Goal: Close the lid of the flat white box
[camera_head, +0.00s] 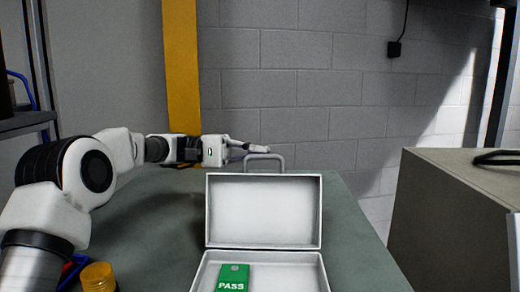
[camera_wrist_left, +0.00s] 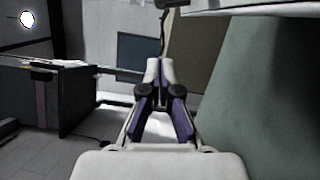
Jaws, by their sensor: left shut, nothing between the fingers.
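The flat white box (camera_head: 200,279) stands on the table in the head view, its lower part cut off by the picture's bottom edge. Its lid (camera_head: 263,212) is up, about upright, with a grey handle (camera_head: 265,158) on its top edge. A green card marked PASS (camera_head: 233,277) lies inside. My left gripper (camera_head: 266,148) is shut and empty, behind the lid's top edge near the handle. Whether it touches the handle I cannot tell. In the left wrist view the fingers (camera_wrist_left: 166,75) are together, and a pale edge at the top may be the lid. My right gripper is not in view.
The grey-green table (camera_head: 362,250) is clear to the right of the box. A yellow-orange round object (camera_head: 98,277) stands at the front left. A large grey-beige case (camera_head: 455,215) stands at the right. A block wall (camera_head: 310,90) rises behind the table.

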